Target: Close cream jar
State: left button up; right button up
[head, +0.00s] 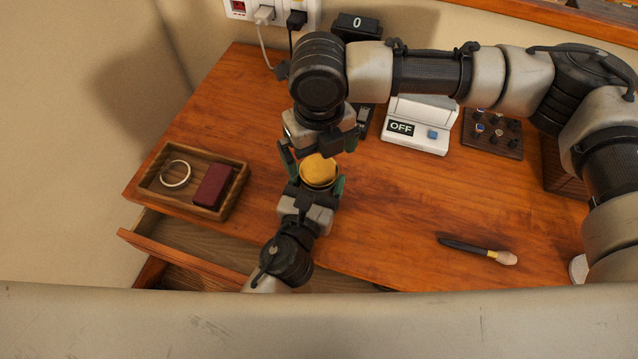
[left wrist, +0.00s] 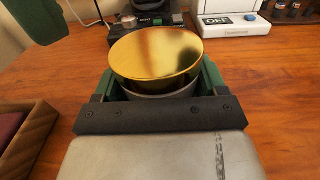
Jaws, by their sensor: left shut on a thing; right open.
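The cream jar (left wrist: 160,92) is a pale round pot, gripped between the green fingers of my left gripper (head: 316,186). Its gold lid (left wrist: 155,55) lies over the jar's mouth and also shows in the head view (head: 319,168). The lid looks slightly tilted in the left wrist view; I cannot tell whether it is fully seated. My right gripper (head: 314,155) is open just above and behind the lid, pointing down toward it. One of its green fingers (left wrist: 36,20) shows at the upper left of the left wrist view. Most of the jar body is hidden.
A wooden tray (head: 238,190) with a ring (head: 175,173) and dark red box (head: 214,187) stands left, above an open drawer (head: 185,257). A white device reading OFF (head: 416,125), a watch stand (head: 492,134) and a brush (head: 478,250) are right. The desk's centre right is clear.

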aim_at(319, 169)
jog(key=shift+f, duration=1.95)
jog(key=shift+c, duration=0.3)
